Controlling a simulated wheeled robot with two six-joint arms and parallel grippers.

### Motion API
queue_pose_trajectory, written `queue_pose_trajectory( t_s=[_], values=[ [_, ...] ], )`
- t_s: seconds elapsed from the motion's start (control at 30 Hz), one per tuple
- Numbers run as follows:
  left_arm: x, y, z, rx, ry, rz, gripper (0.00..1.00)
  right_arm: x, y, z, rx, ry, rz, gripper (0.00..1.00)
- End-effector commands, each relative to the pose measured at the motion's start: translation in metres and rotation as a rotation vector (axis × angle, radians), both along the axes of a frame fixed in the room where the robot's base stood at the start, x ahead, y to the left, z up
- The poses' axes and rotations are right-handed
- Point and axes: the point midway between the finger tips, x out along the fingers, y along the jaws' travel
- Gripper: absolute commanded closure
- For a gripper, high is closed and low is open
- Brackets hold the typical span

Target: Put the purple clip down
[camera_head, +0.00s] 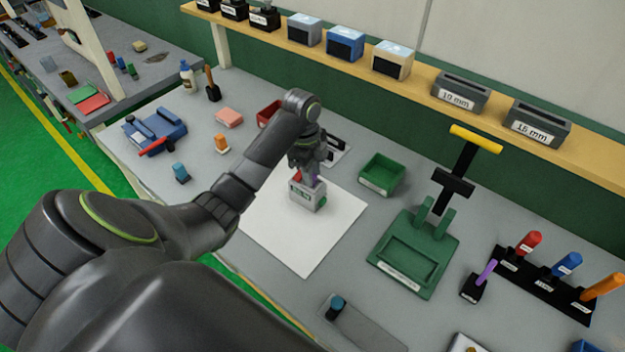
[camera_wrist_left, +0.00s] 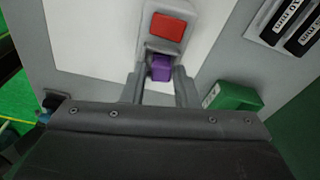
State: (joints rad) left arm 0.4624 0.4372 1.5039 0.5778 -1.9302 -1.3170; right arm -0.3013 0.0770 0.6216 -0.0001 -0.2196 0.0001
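The purple clip (camera_wrist_left: 161,68) shows in the left wrist view between the two fingers of my left gripper (camera_wrist_left: 161,80). It sits at the near end of a small grey block, with a red piece (camera_wrist_left: 167,27) at the far end. In the head view my left gripper (camera_head: 307,166) points down over the grey labelled block (camera_head: 306,198), and a bit of purple shows beneath it. The fingers stand on both sides of the clip and look apart from it, though contact is hard to judge. My right gripper is not in view.
The block stands on a white sheet (camera_head: 268,222). To the right are a green bin (camera_head: 382,173), a green press (camera_head: 413,252) and a rack of coloured handles (camera_head: 541,283). A shelf with several boxes (camera_head: 345,43) runs behind. Small loose parts lie left.

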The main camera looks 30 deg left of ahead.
Motion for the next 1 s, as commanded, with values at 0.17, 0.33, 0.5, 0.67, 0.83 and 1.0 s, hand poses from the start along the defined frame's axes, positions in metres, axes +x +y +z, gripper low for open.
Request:
queue_pose_trajectory(
  t_s=[0.17,0.33,0.5,0.67,0.83,1.0],
  values=[
    [0.000,0.000,0.000,0.000,0.000,0.000,0.97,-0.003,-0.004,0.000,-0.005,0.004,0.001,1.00],
    [0.000,0.000,0.000,0.000,0.000,0.000,1.00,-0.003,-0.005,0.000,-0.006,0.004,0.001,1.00],
    [0.000,0.000,0.000,0.000,0.000,0.001,1.00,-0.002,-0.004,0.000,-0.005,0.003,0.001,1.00],
    [0.001,0.000,0.007,0.001,-0.001,0.000,1.00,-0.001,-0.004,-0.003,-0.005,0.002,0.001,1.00],
    [0.000,0.000,0.032,0.001,-0.002,-0.001,1.00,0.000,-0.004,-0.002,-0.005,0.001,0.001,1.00],
    [0.000,0.000,0.057,0.000,0.000,0.000,1.00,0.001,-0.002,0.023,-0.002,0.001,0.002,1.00]
  ],
)
